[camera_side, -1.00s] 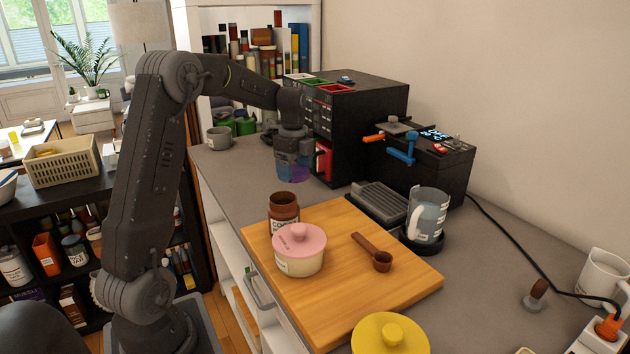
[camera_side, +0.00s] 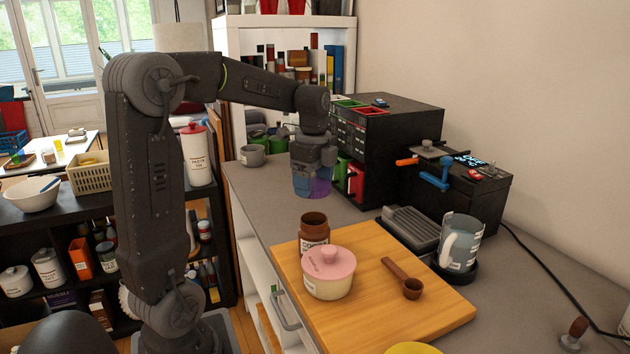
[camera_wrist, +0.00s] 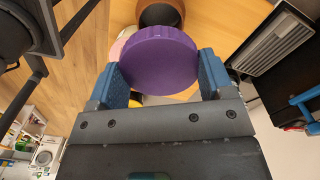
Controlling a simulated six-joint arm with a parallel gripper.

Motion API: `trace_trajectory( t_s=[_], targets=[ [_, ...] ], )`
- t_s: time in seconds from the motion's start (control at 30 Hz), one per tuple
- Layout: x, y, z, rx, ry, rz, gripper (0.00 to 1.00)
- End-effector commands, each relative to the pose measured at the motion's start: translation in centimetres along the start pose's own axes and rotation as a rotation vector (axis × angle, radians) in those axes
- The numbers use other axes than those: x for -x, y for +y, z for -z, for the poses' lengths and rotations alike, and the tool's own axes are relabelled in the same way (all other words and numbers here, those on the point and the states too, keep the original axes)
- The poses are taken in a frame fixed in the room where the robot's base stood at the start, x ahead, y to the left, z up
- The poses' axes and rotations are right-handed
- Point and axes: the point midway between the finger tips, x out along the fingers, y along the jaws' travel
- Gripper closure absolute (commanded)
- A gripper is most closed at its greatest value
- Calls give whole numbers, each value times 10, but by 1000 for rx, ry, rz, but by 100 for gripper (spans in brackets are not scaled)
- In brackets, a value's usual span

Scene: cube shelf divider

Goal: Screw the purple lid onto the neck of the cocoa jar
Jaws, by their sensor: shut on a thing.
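The purple lid (camera_wrist: 160,60) is between the two blue fingers of my gripper (camera_wrist: 163,82) in the wrist view. In the side view my gripper (camera_side: 313,188) is shut on the lid (camera_side: 320,188) and holds it above the grey counter, behind the cutting board. The brown cocoa jar (camera_side: 313,227) stands upright and open at the back left of the board, partly hidden by a pot in front of it. The jar's rim (camera_wrist: 160,14) shows at the top of the wrist view, past the lid. The lid and the jar are apart.
A cream pot with a pink lid (camera_side: 329,271) and a brown scoop (camera_side: 404,280) are on the wooden cutting board (camera_side: 430,300). A glass jug (camera_side: 458,242) and a drip tray (camera_side: 409,228) are right of the board.

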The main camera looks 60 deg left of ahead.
Motion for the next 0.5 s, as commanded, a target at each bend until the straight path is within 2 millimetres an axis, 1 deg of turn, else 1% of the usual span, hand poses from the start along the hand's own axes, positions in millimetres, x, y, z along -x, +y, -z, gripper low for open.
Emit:
trace_trajectory(
  t_s=[0.13,0.23,0.5],
  targets=[
    [-2,0,0,0,0,0,48],
    [-7,-1,0,0,0,0,48],
    [-34,0,0,0,0,-2,48]
  ],
)
